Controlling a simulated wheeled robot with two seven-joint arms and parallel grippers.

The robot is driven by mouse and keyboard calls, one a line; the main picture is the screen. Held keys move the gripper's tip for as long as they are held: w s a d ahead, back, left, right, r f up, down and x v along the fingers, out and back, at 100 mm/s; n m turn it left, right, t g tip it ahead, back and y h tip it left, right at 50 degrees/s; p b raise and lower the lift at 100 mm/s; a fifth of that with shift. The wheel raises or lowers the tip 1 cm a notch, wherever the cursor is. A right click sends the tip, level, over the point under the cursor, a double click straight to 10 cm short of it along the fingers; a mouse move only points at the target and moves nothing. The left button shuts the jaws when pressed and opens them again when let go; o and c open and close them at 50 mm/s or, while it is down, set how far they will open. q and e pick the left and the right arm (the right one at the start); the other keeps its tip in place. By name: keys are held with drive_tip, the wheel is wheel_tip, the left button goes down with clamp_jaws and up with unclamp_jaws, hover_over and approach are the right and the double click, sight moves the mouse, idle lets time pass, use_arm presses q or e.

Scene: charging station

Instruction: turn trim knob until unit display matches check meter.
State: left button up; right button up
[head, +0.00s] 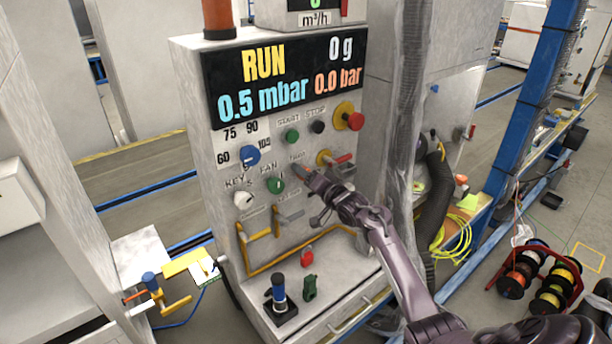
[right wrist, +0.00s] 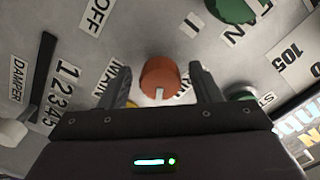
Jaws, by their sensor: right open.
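The unit display (head: 285,72) on the white cabinet reads RUN, 0 g, 0.5 mbar and 0.0 bar. A meter marked m³/h (head: 314,18) stands above it; its green reading is cut off by the top edge. My right gripper (head: 308,178) is at the panel, open. In the right wrist view its fingers (right wrist: 162,80) stand on either side of an orange-red round knob (right wrist: 160,77) with a pale pointer mark, with gaps showing. In the head view this knob is mostly hidden by the gripper, below a small label. My left gripper is not in view.
Close by on the panel are a blue knob (head: 250,156), a green knob (head: 275,185), a white key knob (head: 243,199), a red-handled switch (head: 338,159) and a red stop button (head: 355,121). A ledge below holds a blue-and-black joystick (head: 279,292). A grey hose stands at right.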

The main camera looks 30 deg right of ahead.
drive_tip(key=shift+s, duration=0.1)
drive_tip(key=s+b, duration=0.1)
drive_tip(key=s, duration=0.6)
drive_tip(key=shift+s+d+b, duration=0.3)
drive_tip(key=shift+b, duration=0.05)
